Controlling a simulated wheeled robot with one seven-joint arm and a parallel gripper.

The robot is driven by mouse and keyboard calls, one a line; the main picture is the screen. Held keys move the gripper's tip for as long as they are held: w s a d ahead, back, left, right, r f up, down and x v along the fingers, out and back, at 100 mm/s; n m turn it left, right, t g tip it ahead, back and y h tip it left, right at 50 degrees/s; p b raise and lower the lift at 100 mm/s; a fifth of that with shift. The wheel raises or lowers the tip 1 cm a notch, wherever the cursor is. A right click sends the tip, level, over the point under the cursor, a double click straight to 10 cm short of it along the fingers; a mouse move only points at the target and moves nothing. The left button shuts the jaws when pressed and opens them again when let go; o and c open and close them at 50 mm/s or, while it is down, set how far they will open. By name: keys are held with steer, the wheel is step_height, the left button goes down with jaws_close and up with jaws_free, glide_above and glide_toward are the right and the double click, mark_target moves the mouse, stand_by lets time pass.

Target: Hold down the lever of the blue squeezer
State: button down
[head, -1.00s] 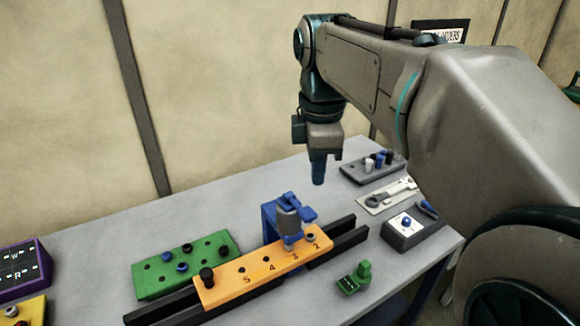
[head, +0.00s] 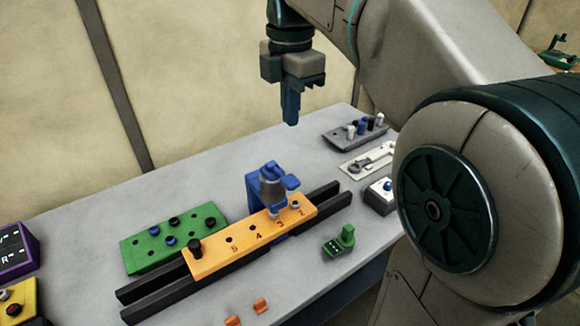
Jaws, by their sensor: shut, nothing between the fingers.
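The blue squeezer (head: 255,193) stands behind the orange numbered strip (head: 235,252), near the middle of the table. Its grey head and blue lever (head: 288,181) reach over the strip by the numbers 3 and 2. My gripper (head: 291,121) is shut and empty, pointing down. It hangs in the air above the squeezer in the picture, clearly apart from the lever. Part of the squeezer's body is hidden behind its head and the strip.
The strip lies on black rails (head: 150,290). A green block (head: 135,250) with pegs lies to the left. A small green device (head: 340,242) stands at the right. A grey peg holder (head: 345,138) and a white plate (head: 352,166) lie at the back right. Orange clips (head: 260,305) lie in front.

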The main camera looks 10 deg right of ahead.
mark_target(294, 185)
step_height(294, 185, down, 13)
steer(key=shift+f, duration=0.1)
stand_by(0.3)
steer(key=shift+s+f+t+b, duration=0.15)
steer(key=shift+f+t+b, duration=0.35)
steer(key=shift+b, duration=0.5)
steer(key=shift+s+d+f+t+y+b, duration=0.1)
steer(key=shift+s+f+t+y+b, duration=0.25)
steer(key=shift+b, duration=0.8)
steer(key=t+b, duration=0.1)
steer(key=b, duration=0.1)
steer(key=f+t+y+b, duration=0.1)
steer(key=b, duration=0.2)
steer(key=shift+s+d+f+b, duration=0.1)
steer(key=shift+f+b, duration=0.2)
steer(key=shift+b, duration=0.05)
steer(key=shift+r+t, duration=0.1)
steer(key=shift+t, duration=0.15)
steer(key=shift+s, duration=0.1)
